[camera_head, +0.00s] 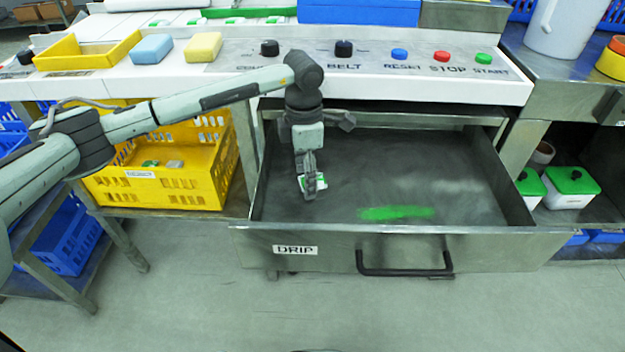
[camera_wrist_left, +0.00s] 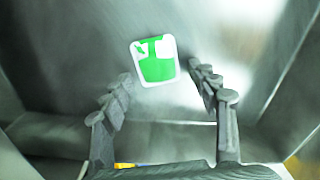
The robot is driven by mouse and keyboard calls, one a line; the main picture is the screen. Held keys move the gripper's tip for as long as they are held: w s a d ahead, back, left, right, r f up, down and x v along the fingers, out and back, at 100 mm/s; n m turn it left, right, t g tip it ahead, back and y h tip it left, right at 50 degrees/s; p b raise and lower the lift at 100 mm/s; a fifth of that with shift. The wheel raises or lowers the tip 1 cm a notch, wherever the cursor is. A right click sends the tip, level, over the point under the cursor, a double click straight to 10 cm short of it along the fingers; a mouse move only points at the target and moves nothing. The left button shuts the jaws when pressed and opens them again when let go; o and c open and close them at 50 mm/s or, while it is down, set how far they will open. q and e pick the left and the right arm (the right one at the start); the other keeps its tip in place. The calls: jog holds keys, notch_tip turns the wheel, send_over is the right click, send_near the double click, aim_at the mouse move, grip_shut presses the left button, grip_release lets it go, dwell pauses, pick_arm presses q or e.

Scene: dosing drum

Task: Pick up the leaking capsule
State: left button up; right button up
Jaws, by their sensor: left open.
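The capsule (camera_head: 320,183) is a small white and green piece inside the open drip drawer (camera_head: 490,243). In the left wrist view the capsule (camera_wrist_left: 156,62) is white with a green label-like face and lies at the fingertips. My left gripper (camera_head: 311,187) points down into the left part of the drawer, open, with its fingers on either side of the capsule. Contact between fingers and capsule is not clear. The fingers partly hide the capsule in the head view. My right gripper is not in view.
A green smear (camera_head: 397,214) marks the drawer floor to the right. The drawer walls surround the gripper, with a black handle (camera_head: 405,271) in front. A control panel (camera_head: 370,88) with knobs and buttons overhangs behind. A yellow crate (camera_head: 160,185) stands left.

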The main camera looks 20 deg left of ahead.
pick_arm(q)
jog(key=shift+c, duration=0.6)
jog(key=c, duration=0.7)
jog(key=shift+c, duration=0.2)
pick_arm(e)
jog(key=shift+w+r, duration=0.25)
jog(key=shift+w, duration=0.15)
pick_arm(q)
jog(key=shift+r, duration=0.1)
